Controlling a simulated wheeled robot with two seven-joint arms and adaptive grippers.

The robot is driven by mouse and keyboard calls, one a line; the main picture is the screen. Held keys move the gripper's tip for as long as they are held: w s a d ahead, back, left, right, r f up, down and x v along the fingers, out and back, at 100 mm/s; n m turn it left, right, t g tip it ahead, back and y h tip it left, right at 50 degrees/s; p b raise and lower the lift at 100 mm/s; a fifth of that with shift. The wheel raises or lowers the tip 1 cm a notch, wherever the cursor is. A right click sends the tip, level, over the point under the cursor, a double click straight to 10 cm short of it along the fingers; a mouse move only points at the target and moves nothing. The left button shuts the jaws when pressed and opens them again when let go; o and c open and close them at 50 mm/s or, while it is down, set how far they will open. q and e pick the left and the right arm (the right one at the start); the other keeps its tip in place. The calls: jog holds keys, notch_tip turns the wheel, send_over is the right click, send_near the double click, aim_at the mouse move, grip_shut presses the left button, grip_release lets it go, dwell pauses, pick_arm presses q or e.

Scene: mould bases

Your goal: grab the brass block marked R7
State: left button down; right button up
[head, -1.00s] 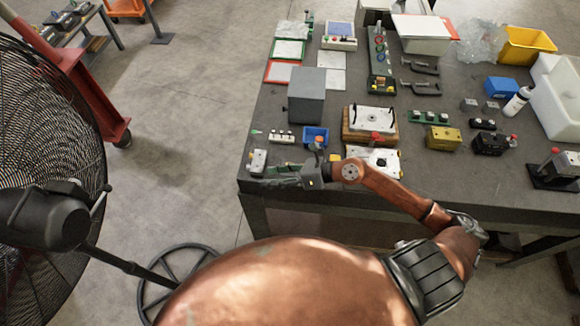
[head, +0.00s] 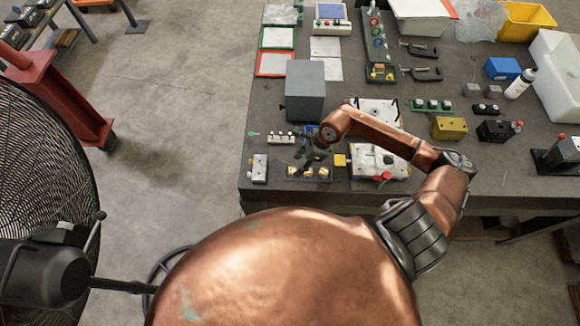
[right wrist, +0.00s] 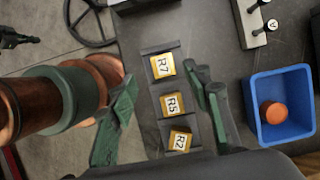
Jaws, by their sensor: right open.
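The brass block marked R7 (right wrist: 162,67) sits at the top end of a dark tray (right wrist: 174,140) in the right wrist view, label facing the camera. Brass blocks R5 (right wrist: 172,104) and R2 (right wrist: 180,139) sit in the same tray, R2 slightly turned. In the head view R7 appears to be the leftmost block (head: 292,171). My right gripper (right wrist: 161,76) is open and empty; its green fingers lie on either side of the row, tips near R7. In the head view the gripper (head: 308,160) hangs over the tray, partly covering it. My left gripper is not in view.
A blue bin (right wrist: 255,120) with an orange-topped object (right wrist: 274,112) stands beside the tray. A metal block with black knobs (right wrist: 250,20) is near it. A grey box (head: 305,92) stands behind. A white plate fixture (head: 380,162) is right of the tray.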

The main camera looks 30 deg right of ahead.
aim_at(293, 170)
jog(key=shift+p+x, duration=0.75)
jog(key=shift+x, duration=0.5)
jog(key=shift+d+p+x, duration=0.25)
jog(key=shift+p+x, duration=0.1)
jog(key=shift+x, duration=0.8)
jog(key=shift+w+a+f, duration=0.1)
jog(key=shift+w+f, duration=0.05)
jog(key=shift+f, duration=0.35)
jog(key=c, duration=0.8)
grip_shut()
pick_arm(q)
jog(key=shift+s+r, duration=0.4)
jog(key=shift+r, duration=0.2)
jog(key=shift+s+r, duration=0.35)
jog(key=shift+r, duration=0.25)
